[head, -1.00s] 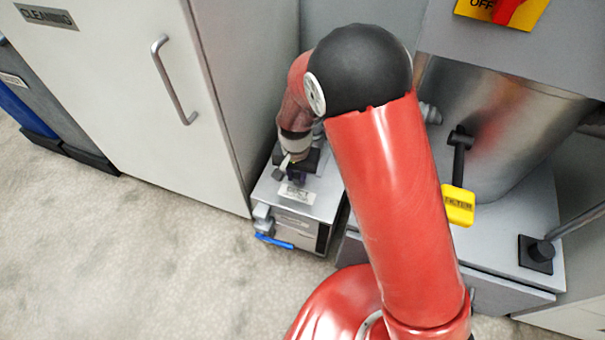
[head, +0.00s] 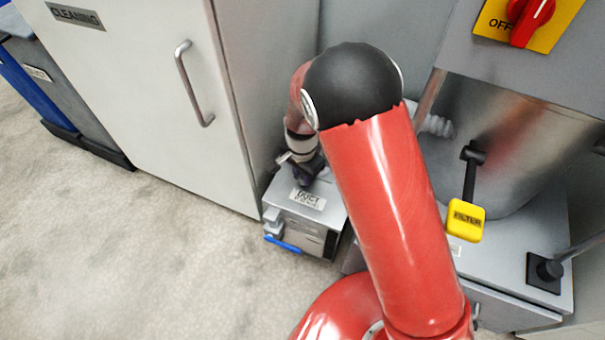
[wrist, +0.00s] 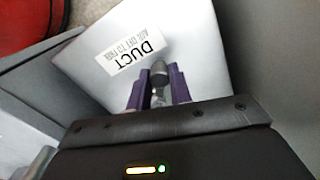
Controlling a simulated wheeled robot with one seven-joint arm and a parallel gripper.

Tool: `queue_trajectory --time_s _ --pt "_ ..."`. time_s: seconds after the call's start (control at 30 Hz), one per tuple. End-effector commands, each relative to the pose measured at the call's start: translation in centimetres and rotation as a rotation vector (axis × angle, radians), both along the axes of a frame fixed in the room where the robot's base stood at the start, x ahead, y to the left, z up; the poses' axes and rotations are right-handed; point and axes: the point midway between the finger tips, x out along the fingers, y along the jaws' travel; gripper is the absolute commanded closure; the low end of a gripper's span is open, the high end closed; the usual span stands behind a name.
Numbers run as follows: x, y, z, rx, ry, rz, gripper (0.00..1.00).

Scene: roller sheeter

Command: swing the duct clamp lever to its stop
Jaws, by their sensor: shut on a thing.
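The duct clamp lever (wrist: 159,79) shows in the wrist view as a grey rounded knob on a thin stem. My gripper (wrist: 159,70) has its two purple fingers on either side of the knob and is shut on it. The lever stands over the pale top of the duct unit (wrist: 195,45), beside a white DUCT label (wrist: 133,52). In the head view my gripper (head: 309,174) is low over the unit's top (head: 332,193), behind the label. The lever's base and its stop cannot be made out.
A white cleaning cabinet (head: 150,100) stands close on the left of the unit. A blue handle (head: 283,244) sticks out at the unit's lower front. A yellow filter tag (head: 466,220) and a steel vessel (head: 510,140) are to the right.

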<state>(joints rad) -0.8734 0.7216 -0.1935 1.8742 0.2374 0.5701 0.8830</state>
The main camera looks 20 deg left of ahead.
Motion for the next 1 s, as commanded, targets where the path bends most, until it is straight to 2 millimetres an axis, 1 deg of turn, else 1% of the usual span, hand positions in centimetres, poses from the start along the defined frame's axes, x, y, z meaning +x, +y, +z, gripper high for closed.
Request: queue_trajectory --time_s 0.17,0.2,0.3,0.37,0.67,0.77,1.0 --pt "0.0 0.1 0.0 0.003 -0.002 -0.001 1.00" --pt "0.1 0.1 0.0 0.003 -0.002 -0.001 0.77" --pt "0.1 0.1 0.0 0.003 -0.002 0.000 0.64" --pt "0.1 0.1 0.0 0.002 -0.002 0.000 0.57" --pt "0.0 0.1 0.3 0.002 -0.002 0.001 0.57" --pt "0.1 0.1 1.4 0.005 -0.004 0.001 0.57" --pt "0.1 0.2 5.5 0.005 -0.005 0.002 0.57"
